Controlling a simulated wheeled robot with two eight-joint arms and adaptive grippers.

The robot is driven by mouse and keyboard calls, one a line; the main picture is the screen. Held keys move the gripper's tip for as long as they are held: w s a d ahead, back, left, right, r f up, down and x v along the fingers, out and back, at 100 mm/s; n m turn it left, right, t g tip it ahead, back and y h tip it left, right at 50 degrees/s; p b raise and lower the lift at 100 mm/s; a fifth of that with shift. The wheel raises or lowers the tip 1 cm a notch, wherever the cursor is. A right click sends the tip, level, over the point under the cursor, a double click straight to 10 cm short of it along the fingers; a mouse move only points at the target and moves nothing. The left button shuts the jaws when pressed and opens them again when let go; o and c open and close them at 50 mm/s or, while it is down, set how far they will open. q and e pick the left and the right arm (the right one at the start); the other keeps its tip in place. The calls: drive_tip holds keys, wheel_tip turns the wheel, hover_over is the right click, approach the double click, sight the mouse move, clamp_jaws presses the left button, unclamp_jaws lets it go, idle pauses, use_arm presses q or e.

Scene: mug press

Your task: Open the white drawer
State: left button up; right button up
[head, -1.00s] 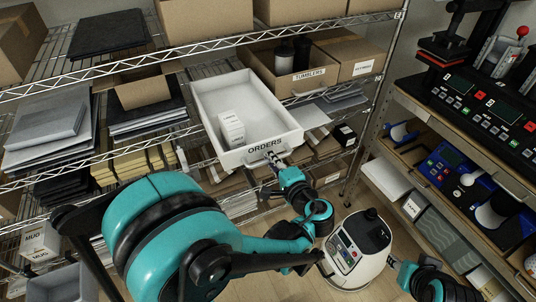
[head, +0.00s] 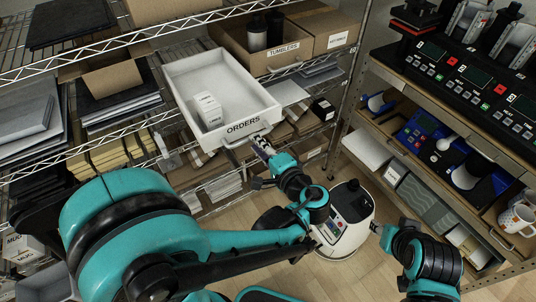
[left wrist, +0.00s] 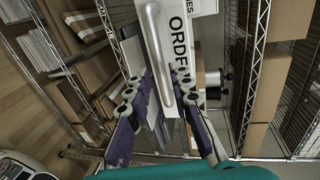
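The white drawer (head: 183,104), labelled ORDERS, stands out from the wire shelf with its open top showing. Small white boxes (head: 208,109) labelled LABELS stand inside it. Its grey bar handle (left wrist: 160,50) is on the front face beside the lettering. My left gripper (head: 262,144) is at the drawer front, by the handle. In the left wrist view its two fingers (left wrist: 160,82) are spread, one on each side of the handle, with gaps visible. My right arm is at the lower right of the head view; its gripper end (head: 380,229) is small, and its finger state is unclear.
A cardboard TUMBLERS bin (head: 288,57) stands right of the drawer. A black stack (head: 118,98) and yellowish packets (head: 98,155) lie to its left. A bench with black control panels (head: 460,75) stands at the right. Floor (head: 285,285) shows below the shelf.

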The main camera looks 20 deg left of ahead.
use_arm(q)
drive_tip(key=v, duration=0.7)
drive_tip(key=shift+s+d, duration=0.15)
drive_tip(key=s+a+f+n+g+h, duration=0.3)
drive_tip(key=a+f+g+h, duration=0.1)
drive_tip(key=a+f+h, duration=0.25)
drive_tip(key=s+n+h, duration=0.1)
drive_tip(key=s+d+n+h, duration=0.1)
drive_tip(key=n+h, duration=0.1)
drive_tip(key=s+d+n+t+h, duration=0.1)
drive_tip(key=n+h, duration=0.1)
drive_tip(key=shift+s+d+r, duration=0.15)
drive_tip(key=shift+s+d, duration=0.1)
drive_tip(key=shift+s, duration=0.05)
